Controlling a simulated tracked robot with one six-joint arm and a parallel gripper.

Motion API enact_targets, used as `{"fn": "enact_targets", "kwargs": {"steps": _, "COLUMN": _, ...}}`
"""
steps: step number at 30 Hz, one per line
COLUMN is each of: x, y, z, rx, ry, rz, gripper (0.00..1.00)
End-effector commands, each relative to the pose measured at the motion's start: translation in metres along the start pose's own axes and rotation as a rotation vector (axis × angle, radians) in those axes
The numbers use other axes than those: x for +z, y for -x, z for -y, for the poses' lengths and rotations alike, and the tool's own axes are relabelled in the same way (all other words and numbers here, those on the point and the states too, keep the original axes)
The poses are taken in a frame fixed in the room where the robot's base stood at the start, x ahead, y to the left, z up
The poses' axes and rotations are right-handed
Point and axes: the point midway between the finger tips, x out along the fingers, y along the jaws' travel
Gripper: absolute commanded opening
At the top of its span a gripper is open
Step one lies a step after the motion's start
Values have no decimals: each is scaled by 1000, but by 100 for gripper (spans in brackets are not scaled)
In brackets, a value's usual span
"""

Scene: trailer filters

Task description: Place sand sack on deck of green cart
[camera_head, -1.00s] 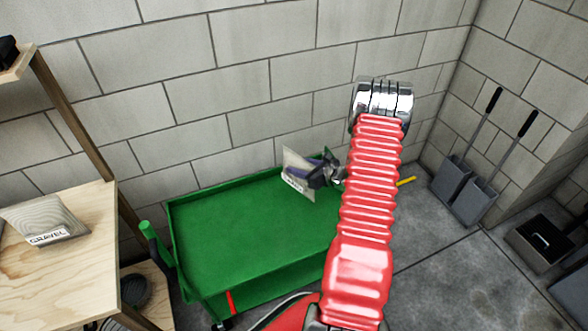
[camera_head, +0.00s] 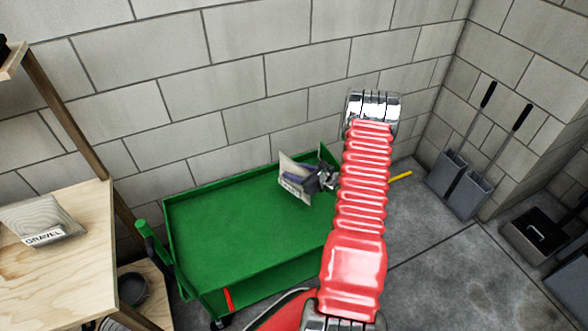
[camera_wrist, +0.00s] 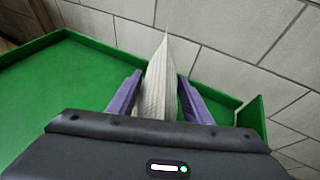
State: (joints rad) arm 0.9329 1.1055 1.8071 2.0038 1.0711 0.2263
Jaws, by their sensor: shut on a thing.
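The sand sack (camera_head: 295,174) is a pale, flat bag with a dark-edged label, too small to read. My gripper (camera_head: 308,179) is shut on it and holds it upright at the right end of the green cart (camera_head: 225,232). In the wrist view the sack (camera_wrist: 160,85) stands on edge between two purple fingers of my gripper (camera_wrist: 160,98). The cart's green deck (camera_wrist: 60,95) is bare to the left of it. I cannot tell whether the sack's lower edge touches the deck; the gripper body hides it.
A gravel sack (camera_head: 38,221) lies on a wooden shelf (camera_head: 75,255) at the left. A block wall (camera_head: 230,90) stands close behind the cart. Dustpans (camera_head: 465,185) lean at the right wall, near a dark box (camera_head: 540,235). Most of the deck is free.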

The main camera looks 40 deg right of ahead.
Motion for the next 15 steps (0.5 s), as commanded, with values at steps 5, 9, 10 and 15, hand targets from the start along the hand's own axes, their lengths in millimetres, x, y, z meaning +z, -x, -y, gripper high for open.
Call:
{"fn": "enact_targets", "kwargs": {"steps": 5, "x": -9, "y": -5, "z": 1, "rx": -1, "ry": 4, "rz": 6, "gripper": 0}}
{"fn": "enact_targets", "kwargs": {"steps": 9, "x": -10, "y": -6, "z": 1, "rx": -1, "ry": 4, "rz": 6, "gripper": 0}}
{"fn": "enact_targets", "kwargs": {"steps": 10, "x": -10, "y": -6, "z": 1, "rx": -1, "ry": 4, "rz": 6, "gripper": 0}}
{"fn": "enact_targets", "kwargs": {"steps": 15, "x": -10, "y": -6, "z": 1, "rx": -1, "ry": 4, "rz": 6, "gripper": 0}}
